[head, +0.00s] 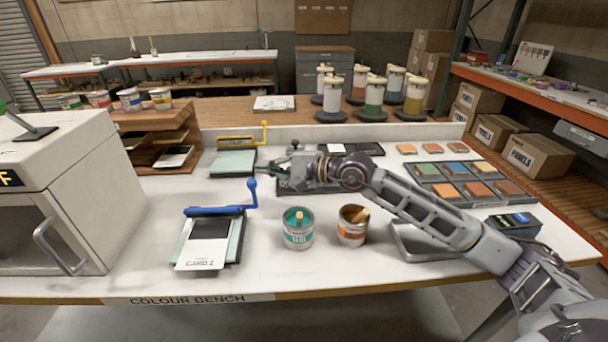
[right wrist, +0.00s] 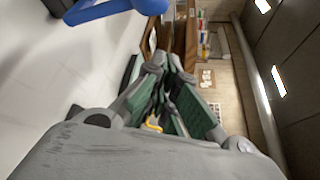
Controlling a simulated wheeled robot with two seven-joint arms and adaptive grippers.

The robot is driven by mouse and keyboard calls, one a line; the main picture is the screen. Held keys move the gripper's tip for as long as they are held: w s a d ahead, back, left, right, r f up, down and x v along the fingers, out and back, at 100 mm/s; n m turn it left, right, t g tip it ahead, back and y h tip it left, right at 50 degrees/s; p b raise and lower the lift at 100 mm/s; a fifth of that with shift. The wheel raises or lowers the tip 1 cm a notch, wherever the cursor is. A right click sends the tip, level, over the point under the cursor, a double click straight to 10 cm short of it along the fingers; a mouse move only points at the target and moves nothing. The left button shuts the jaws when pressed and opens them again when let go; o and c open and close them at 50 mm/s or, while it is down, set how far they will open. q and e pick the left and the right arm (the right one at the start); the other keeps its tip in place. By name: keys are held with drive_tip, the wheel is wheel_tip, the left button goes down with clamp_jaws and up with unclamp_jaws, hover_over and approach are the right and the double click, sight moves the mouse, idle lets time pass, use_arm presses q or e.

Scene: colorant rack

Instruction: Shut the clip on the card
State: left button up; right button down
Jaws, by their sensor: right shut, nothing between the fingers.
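A card labelled CARD 2 (head: 202,257), white with a black block, lies on a pale green board (head: 237,238) at the bench's front left. A blue clip bar (head: 214,211) runs across the board's far edge. Its blue lever (head: 252,193) stands up at the right end; blue clip parts also show at the top of the right wrist view (right wrist: 110,10). My right gripper (head: 285,160) is behind and right of this lever, apart from it. Its fingers (right wrist: 165,75) are shut with nothing between them. My left gripper is out of view.
A second board (head: 233,163) with a yellow clip (head: 240,140) lies behind. A teal paint can (head: 298,230) and an orange-brown one (head: 352,226) stand right of the card. A white oven-like box (head: 60,180) stands left. Colour tiles (head: 465,180) lie at right.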

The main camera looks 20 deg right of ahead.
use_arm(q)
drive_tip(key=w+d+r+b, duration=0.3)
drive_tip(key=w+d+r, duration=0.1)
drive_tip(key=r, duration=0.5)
use_arm(e)
drive_tip(key=f+v, duration=0.1)
drive_tip(key=v, duration=0.8)
drive_tip(key=shift+s+d+f, duration=0.15)
drive_tip(key=shift+d+f, duration=0.2)
drive_tip(key=shift+d, duration=0.1)
